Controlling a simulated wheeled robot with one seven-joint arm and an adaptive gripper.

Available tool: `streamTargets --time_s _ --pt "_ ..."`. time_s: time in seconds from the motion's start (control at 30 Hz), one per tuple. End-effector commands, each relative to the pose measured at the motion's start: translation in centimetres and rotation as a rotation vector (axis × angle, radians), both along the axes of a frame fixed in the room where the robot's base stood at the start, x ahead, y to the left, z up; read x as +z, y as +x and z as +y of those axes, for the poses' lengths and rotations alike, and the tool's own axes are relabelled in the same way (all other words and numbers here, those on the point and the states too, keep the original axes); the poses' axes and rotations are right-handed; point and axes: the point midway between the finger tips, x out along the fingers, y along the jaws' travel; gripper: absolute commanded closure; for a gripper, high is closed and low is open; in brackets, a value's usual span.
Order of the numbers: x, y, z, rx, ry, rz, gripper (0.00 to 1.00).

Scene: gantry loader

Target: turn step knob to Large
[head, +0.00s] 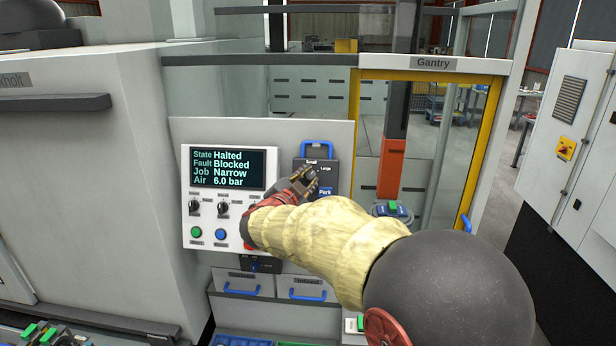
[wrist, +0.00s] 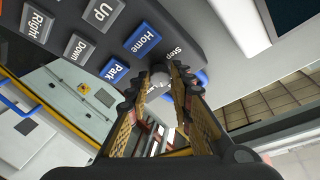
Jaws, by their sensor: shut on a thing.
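The labels "Small" and "Large" are printed above the fingers in the head view, "Large" to the right. The knob is hidden behind my fingers in the head view, and its pointer setting cannot be read.
The pendant has Park (wrist: 114,70), Home (wrist: 142,39), Up, Down and Right buttons close to the fingers. Left of it is a white panel with a screen (head: 229,170) reading Halted, Blocked, Narrow, 6.0 bar. A yellow-framed gantry door (head: 486,150) stands to the right.

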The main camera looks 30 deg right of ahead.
Motion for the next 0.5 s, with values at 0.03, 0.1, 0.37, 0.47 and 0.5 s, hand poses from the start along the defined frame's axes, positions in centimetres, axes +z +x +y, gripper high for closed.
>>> streamTargets --time_s 0.03,0.1,0.37,0.47,0.5 --pt "0.24 0.12 0.10 -0.013 0.033 -0.022 1.00" --pt "0.28 0.14 0.12 -0.035 0.082 -0.055 1.00" --pt "0.42 0.22 0.15 -0.106 0.244 -0.164 1.00" --pt "0.40 0.23 0.15 -0.127 0.291 -0.195 1.00" --pt "0.41 0.25 0.15 -0.133 0.306 -0.206 1.00"
